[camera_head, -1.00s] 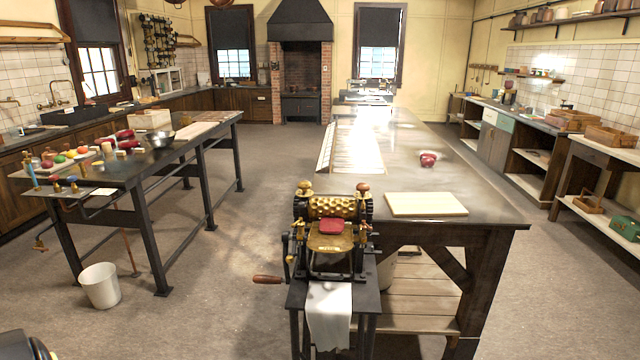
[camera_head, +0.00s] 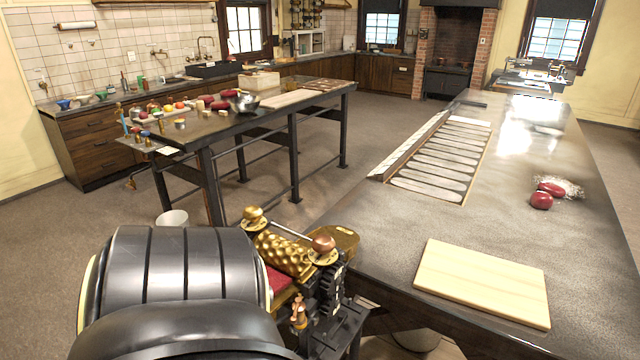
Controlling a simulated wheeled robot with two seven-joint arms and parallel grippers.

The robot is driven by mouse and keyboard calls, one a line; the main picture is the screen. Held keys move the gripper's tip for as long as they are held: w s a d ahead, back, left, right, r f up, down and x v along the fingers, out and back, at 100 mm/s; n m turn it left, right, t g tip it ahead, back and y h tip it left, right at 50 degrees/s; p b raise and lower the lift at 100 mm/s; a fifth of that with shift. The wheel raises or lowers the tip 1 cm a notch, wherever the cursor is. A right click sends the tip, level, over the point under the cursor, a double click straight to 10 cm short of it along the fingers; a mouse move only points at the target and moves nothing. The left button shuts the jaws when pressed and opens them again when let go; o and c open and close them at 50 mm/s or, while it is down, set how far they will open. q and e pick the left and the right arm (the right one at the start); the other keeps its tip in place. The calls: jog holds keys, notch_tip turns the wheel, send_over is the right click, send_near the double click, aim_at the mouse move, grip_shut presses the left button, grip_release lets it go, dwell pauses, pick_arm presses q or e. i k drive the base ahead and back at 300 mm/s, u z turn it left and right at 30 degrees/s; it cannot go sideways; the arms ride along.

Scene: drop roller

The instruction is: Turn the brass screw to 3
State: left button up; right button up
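The drop roller (camera_head: 290,262) stands at the lower middle of the head view, against the near end of the long table. Its patterned brass roller shows between two round-topped screws. The brass screw (camera_head: 253,217) is at the left end and a copper-coloured screw (camera_head: 322,246) is at the right end. No number or scale on the brass screw is readable. Part of a red slab (camera_head: 277,280) shows below the roller. A large black ridged part of my own body covers the machine's left and lower side. Neither gripper is in view.
The long table (camera_head: 500,230) carries a pale board (camera_head: 482,282), two red lumps (camera_head: 543,197) on white powder, and a slotted tray (camera_head: 442,160). A dark side table (camera_head: 210,130) at left holds bowls and coloured items. Open floor lies between the tables.

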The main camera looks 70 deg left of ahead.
aim_at(252, 213)
jog(key=i, duration=1.15)
jog(key=u, duration=4.7)
